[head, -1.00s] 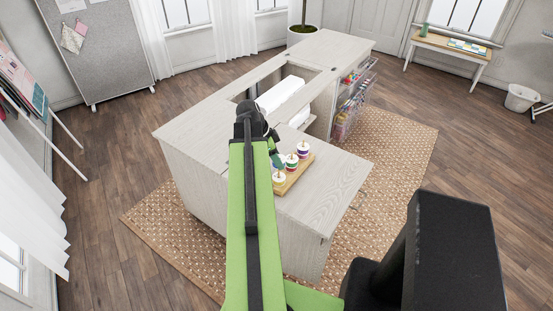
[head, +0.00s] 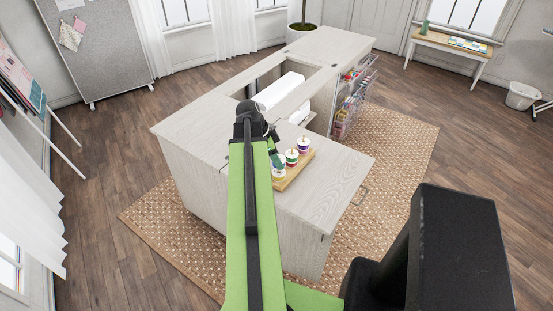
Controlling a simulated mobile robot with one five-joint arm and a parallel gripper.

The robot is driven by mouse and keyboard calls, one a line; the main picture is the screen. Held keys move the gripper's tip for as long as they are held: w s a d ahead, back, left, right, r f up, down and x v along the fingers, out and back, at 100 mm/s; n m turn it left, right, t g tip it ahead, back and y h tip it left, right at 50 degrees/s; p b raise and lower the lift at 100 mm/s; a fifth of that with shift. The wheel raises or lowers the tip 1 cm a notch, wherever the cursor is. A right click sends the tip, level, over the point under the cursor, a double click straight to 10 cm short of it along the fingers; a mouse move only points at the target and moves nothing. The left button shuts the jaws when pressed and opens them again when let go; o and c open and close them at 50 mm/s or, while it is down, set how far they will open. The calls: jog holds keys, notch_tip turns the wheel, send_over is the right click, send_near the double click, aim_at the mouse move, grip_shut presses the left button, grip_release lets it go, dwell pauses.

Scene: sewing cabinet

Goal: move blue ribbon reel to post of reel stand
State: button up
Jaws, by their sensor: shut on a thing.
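The reel stand (head: 297,180) is a light wooden strip on the cabinet's near top, just right of my arm. White-flanged reels sit along it: a purple one (head: 303,146) at the far end and a green one (head: 291,157) in the middle. At the near end is a white-flanged reel with a bluish band (head: 279,172), which looks like the blue ribbon reel. My gripper (head: 276,158) is at this near end, mostly hidden behind my arm, and is shut on what appears to be that reel. I cannot tell whether the reel is around a post.
The pale wooden cabinet (head: 335,186) has clear top to the right of the stand. Behind is an opening (head: 285,90) holding a white item. Open wire baskets (head: 350,105) hang at the right side. A woven rug (head: 405,135) lies underneath.

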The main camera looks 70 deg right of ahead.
jog(key=shift+f, duration=0.1)
jog(key=o, duration=1.4)
jog(key=p+v, duration=1.6)
jog(key=v, duration=0.1)
jog(key=shift+r, duration=0.3)
